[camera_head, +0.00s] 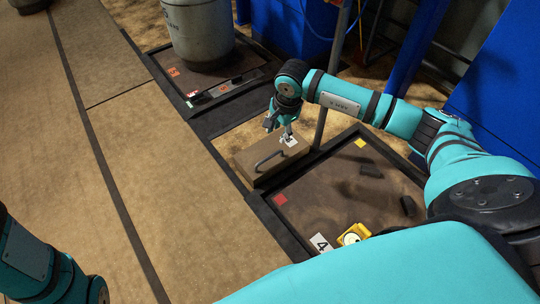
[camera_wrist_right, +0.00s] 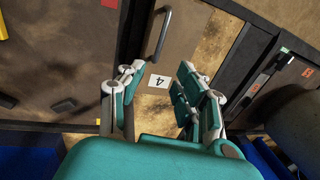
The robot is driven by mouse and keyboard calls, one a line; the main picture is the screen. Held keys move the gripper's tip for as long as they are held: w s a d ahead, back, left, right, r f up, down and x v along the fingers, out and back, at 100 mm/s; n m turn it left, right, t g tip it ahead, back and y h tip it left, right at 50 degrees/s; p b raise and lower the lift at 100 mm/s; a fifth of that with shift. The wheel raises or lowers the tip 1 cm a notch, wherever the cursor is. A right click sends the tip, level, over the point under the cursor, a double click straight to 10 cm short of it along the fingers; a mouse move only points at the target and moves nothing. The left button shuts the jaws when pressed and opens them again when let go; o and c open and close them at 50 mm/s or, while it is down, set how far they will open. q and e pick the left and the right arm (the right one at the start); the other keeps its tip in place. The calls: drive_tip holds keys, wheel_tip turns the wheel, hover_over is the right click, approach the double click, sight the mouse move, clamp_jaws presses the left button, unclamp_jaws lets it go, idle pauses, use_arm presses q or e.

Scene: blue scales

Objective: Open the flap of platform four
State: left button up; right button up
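The brown flap (camera_head: 251,152) with a dark bar handle (camera_head: 270,159) lies beside the dark-framed platform (camera_head: 345,200) marked with a 4 card (camera_head: 320,243). The flap (camera_wrist_right: 181,44) also shows in the right wrist view, with its handle (camera_wrist_right: 160,35) and a white 4 label (camera_wrist_right: 159,81). My right gripper (camera_head: 285,128) is over the label end of the flap, beyond the handle. In the wrist view its fingers (camera_wrist_right: 161,72) are wide apart with nothing between them. Contact with the flap cannot be told. My left gripper is out of view; only a left arm part shows.
A yellow device (camera_head: 354,234) sits at the platform's near edge, and dark blocks (camera_head: 370,170) lie on it. A grey tank (camera_head: 199,32) stands on another platform behind. A thin post (camera_head: 322,120) rises near my right arm. The floor at left is clear.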

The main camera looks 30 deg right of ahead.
sight(272, 155)
drive_tip(key=w+f+b, duration=0.1)
drive_tip(key=f+b, duration=0.1)
drive_tip(key=f, duration=0.2)
drive_tip(key=w+f+b, duration=0.1)
drive_tip(key=f+b, duration=0.2)
drive_tip(key=f, duration=0.2)
drive_tip(key=f+b, duration=0.3)
drive_tip(key=f, duration=0.1)
drive_tip(key=shift+w+a+f, duration=0.15)
drive_tip(key=shift+w+f, duration=0.25)
clamp_jaws()
